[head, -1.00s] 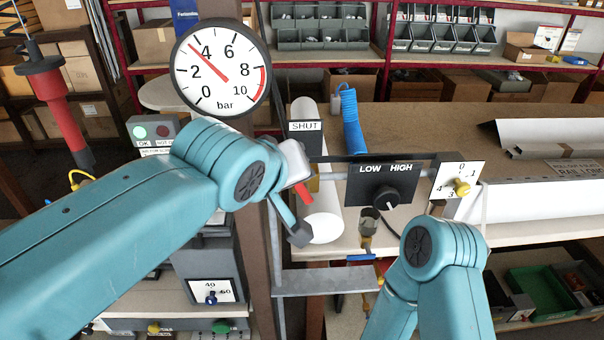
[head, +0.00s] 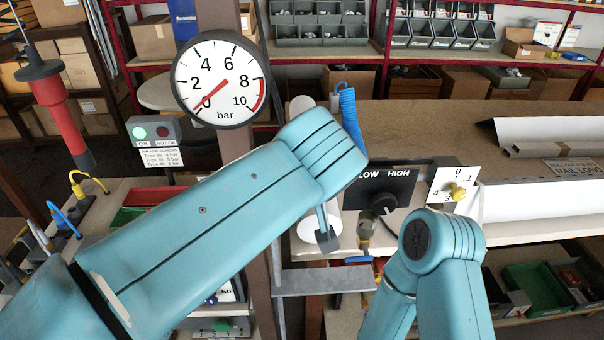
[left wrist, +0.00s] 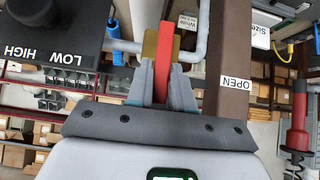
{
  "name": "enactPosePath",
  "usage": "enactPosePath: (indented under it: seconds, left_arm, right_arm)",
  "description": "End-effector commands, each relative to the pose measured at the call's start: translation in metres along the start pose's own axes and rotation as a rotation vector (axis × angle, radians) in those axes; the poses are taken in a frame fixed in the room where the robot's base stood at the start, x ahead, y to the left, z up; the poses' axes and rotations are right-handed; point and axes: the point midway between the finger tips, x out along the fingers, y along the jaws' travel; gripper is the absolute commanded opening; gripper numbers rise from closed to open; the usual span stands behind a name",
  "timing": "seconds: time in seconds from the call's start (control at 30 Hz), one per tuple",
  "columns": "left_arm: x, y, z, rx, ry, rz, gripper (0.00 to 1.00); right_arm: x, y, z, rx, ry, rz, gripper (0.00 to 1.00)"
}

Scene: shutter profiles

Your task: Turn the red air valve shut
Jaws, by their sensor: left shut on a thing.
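In the left wrist view, my left gripper (left wrist: 166,88) is shut on the red valve lever (left wrist: 165,55). The lever stands between its two grey fingers. Behind it is the brass valve body (left wrist: 150,46) on a grey pipe (left wrist: 203,30). The OPEN label (left wrist: 235,84) is on the brown post in the left wrist view. My right gripper is not in view; only its arm shows.
A black LOW/HIGH knob panel (head: 380,187) and a white numbered dial plate (head: 452,187) with a yellow knob stand right of my left arm. A blue coiled hose (head: 350,115) hangs behind. An indicator box (head: 155,131) is at left.

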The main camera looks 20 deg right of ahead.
Motion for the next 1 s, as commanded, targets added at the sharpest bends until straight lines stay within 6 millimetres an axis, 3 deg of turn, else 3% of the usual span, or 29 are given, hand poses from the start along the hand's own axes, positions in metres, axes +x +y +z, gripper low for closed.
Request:
enactPosePath:
  seconds: [0.5, 0.53, 0.6, 0.87, 1.0]
  left_arm:
    - [0.001, 0.001, 0.001, 0.014, -0.001, -0.014, 0.00]
    - [0.001, 0.001, 0.001, 0.014, -0.002, -0.014, 0.28]
    - [0.001, 0.001, 0.001, 0.014, -0.002, -0.014, 0.43]
    - [0.000, 0.001, 0.000, 0.013, -0.001, -0.013, 0.43]
    - [-0.010, 0.002, 0.000, 0.012, 0.002, -0.012, 0.43]
  right_arm:
    - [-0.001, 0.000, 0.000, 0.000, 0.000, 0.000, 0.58]
    - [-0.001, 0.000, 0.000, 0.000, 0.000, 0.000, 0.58]
    - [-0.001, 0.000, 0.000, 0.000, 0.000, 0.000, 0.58]
    - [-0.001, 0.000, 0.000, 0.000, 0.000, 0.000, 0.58]
    - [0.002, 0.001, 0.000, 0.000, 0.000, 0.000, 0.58]
